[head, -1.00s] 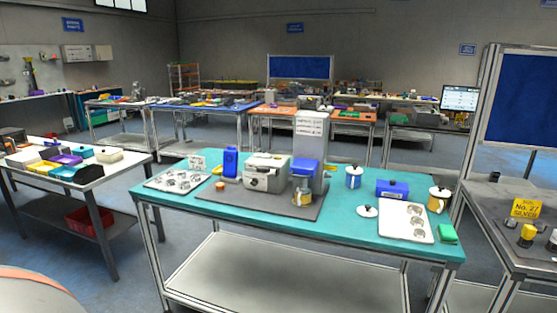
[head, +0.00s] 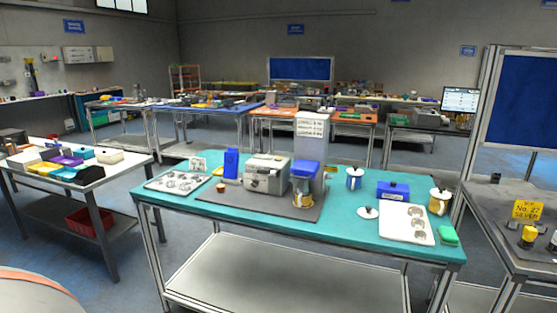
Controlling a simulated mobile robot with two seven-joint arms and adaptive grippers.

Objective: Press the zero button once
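The zero button cannot be made out at this distance. A grey box-shaped machine (head: 267,179) stands on a dark grey mat (head: 240,202) on the teal-topped table (head: 350,243), and its front details are too small to read. Just right of it, a metal canister (head: 303,195) sits in front of a blue-topped unit (head: 305,169). A tall light-grey panel with printed lines (head: 311,128) rises behind them. Neither of my grippers is in view.
A blue container (head: 231,163) and white tray (head: 178,181) lie at the table's left. Lidded mugs (head: 354,178), a blue box (head: 393,191), another white tray (head: 407,223) and a green block (head: 448,236) lie right. Side tables flank it. Floor (head: 130,270) shows at front left.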

